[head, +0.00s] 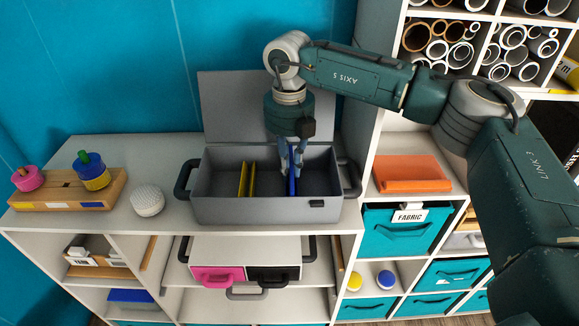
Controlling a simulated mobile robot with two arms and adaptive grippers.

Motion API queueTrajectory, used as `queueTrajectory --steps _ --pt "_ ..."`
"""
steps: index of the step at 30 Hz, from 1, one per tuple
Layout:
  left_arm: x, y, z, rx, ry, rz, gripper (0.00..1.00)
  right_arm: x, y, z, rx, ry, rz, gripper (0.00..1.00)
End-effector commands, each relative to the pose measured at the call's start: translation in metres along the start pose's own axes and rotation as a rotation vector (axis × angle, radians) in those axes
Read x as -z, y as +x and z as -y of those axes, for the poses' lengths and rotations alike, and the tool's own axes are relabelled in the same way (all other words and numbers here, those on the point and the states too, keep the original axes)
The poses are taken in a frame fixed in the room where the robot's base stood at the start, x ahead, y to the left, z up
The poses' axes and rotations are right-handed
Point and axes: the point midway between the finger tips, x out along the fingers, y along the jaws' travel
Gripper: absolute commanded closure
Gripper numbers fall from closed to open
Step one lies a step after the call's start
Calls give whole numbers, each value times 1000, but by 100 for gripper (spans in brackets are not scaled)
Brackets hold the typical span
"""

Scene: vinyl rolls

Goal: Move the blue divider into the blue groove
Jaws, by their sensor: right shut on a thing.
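My right gripper (291,160) points down into the open grey box (255,211) on the white shelf top. It is shut on the blue divider (292,185), a thin upright plate in the right half of the box. Yellow dividers (245,179) stand upright to the left of the blue one. The blue groove cannot be made out; the box's front wall hides the floor, so I cannot tell whether the divider sits in a slot. My left gripper is not in view.
The box's grey lid (240,105) stands open behind it. A white dimpled ball (147,200) and a wooden board (70,193) with pink and yellow-blue pieces are at left. An orange block (411,173) lies on the right shelf, beside a tall upright panel.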

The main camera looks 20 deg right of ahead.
Motion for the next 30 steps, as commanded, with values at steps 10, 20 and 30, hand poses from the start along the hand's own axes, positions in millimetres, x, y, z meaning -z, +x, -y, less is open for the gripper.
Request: queueTrajectory --steps 10,20,30 --pt "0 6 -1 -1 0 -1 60 0 8 0 0 0 0 100" --pt "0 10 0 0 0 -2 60 0 14 0 0 0 0 100" --pt "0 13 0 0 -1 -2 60 0 18 0 0 0 0 100"
